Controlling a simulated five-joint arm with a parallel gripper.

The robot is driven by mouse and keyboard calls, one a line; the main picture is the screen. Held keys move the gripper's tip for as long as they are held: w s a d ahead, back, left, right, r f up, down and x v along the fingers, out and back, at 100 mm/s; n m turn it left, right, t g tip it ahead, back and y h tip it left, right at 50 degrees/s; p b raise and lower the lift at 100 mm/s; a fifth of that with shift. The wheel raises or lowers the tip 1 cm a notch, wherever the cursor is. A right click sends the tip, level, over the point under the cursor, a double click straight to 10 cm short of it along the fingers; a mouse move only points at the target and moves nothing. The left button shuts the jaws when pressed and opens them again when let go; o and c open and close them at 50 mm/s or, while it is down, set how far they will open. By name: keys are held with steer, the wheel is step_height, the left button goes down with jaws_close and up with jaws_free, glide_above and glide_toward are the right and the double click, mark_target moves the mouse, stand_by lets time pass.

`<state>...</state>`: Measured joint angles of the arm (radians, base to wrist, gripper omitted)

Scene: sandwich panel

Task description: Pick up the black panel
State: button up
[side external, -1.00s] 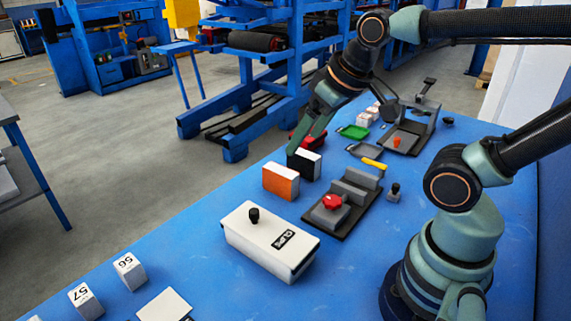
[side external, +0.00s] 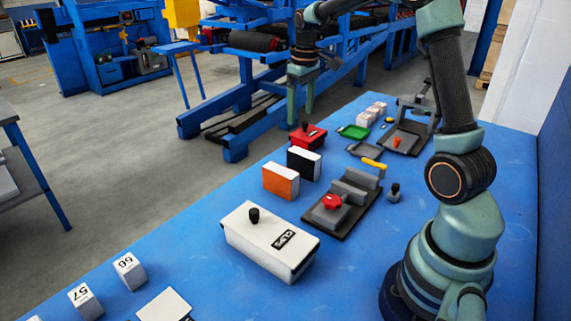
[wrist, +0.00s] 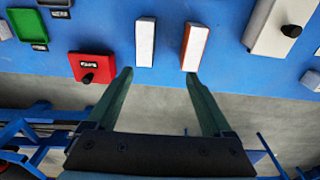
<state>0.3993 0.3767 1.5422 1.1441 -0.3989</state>
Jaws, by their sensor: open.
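The black panel (side external: 304,163) stands upright on the blue bench in the side view, with a black face and a white edge. My gripper (side external: 301,108) is open and empty, raised above the bench and apart from the panel. In the wrist view the gripper (wrist: 160,75) has its left fingertip just left of the panel's near end and its right fingertip at the near end of the orange panel (wrist: 194,47).
The orange panel (side external: 281,181) stands close in front of the black one, and a red box (side external: 309,137) with a black knob stands behind. A fixture with a red knob (side external: 333,202) lies to the right. A white box (side external: 268,243) sits nearer the camera.

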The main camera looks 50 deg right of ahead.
steer(key=g, duration=0.1)
glide_above(304, 153)
step_height(304, 153, down, 4)
steer(key=f, duration=0.6)
steer(key=shift+d+f, duration=0.3)
steer(key=shift+f, duration=0.1)
steer(key=shift+a+f, duration=0.15)
steer(key=shift+f, duration=1.2)
steer(key=shift+a+f, duration=0.1)
steer(key=shift+f, duration=1.25)
jaws_close()
